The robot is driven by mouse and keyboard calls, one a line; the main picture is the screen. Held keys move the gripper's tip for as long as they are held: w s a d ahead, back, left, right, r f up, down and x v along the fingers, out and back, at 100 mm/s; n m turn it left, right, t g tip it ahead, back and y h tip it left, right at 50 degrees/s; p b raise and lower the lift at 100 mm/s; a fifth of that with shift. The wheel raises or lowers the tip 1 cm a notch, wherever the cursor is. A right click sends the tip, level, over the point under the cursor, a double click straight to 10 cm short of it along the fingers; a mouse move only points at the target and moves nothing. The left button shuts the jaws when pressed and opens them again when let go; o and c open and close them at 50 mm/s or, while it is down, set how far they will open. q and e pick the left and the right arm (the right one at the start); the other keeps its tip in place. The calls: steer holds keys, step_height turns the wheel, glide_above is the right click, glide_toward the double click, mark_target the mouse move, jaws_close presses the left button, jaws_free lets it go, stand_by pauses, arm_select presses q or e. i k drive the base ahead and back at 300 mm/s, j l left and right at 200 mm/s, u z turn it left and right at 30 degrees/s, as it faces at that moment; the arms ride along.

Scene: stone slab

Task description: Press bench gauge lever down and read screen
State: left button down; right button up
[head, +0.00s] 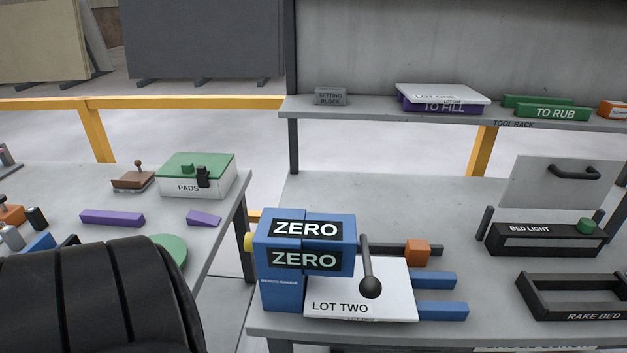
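The blue bench gauge (285,291) stands at the near left corner of the right-hand bench. Its two dark screens (306,229) both read "ZERO". The gauge's lever (366,262) is a dark rod with a round black knob at its lower end, hanging in front of the gauge's right side. A pale slab marked "LOT TWO" (385,300) lies on the gauge's blue arms, below the knob. A large black ribbed shape fills the lower left and hides part of the left bench. Neither gripper's fingers show.
A rack shelf (375,112) behind holds a setting block (331,96) and labelled trays. A bed light (545,238) and a rake bed (570,298) stand on the right. The left bench holds a pads box (195,187) and small tools.

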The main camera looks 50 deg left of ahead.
mark_target(370, 287)
steer(key=u, duration=1.3)
steer(key=j+z, duration=0.35)
